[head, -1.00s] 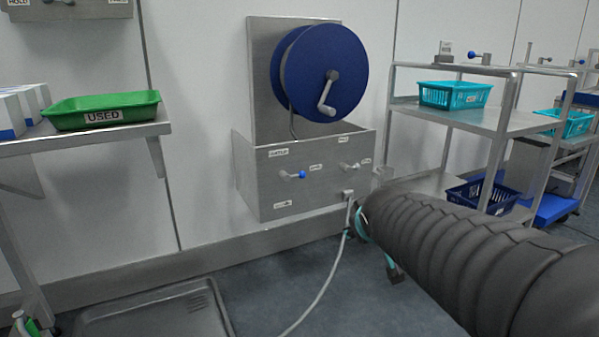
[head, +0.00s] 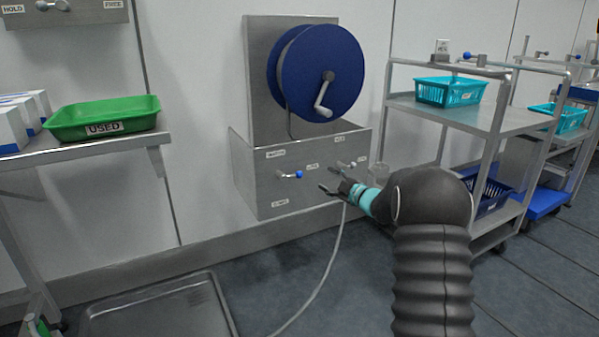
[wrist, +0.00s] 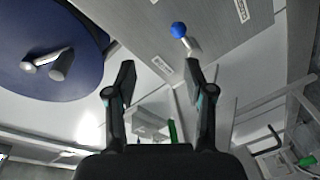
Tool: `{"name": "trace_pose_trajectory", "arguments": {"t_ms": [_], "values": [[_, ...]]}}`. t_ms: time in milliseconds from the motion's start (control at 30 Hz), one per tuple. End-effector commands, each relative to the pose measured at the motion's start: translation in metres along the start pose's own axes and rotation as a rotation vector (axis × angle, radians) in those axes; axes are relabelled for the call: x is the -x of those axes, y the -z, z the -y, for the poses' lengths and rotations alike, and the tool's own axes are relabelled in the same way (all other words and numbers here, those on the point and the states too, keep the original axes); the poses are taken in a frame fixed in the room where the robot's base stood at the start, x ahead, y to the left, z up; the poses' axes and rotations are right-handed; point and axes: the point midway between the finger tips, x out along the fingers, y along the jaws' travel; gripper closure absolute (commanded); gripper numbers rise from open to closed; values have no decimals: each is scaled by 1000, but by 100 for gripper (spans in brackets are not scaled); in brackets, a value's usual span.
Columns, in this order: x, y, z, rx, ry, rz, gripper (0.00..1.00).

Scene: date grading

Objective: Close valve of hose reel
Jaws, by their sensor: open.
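The hose reel (head: 335,60) is a blue drum with a grey crank on a steel back plate. A second, grey handle (head: 347,165) sits further right on the box. My gripper (head: 331,178) is open and empty in front of the box, right of the blue-tipped lever and apart from it. In the wrist view the blue tip (wrist: 179,30) lies beyond my open fingers (wrist: 157,78), and the reel (wrist: 40,70) is at left.
A pale hose (head: 325,270) runs from the box to the floor. A steel trolley (head: 510,120) with turquoise and blue baskets stands at right. A shelf with a green tray (head: 105,117) is at left. A grey floor tray (head: 160,308) lies at lower left.

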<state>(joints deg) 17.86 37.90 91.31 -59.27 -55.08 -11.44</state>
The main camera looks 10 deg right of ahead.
Motion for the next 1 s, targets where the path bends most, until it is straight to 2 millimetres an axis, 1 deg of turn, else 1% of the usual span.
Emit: {"name": "trace_pose_trajectory", "arguments": {"t_ms": [33,200,333,433,567,800,1000], "values": [[-2,-7,6,6,13,-30,47],[-5,-16,22,23,41,-109,47],[-9,-17,26,27,46,-129,47],[-19,-16,27,28,47,-130,47],[-40,-13,28,29,48,-130,47],[-84,-7,30,27,47,-129,47],[-117,-3,32,28,47,-128,47]]}}
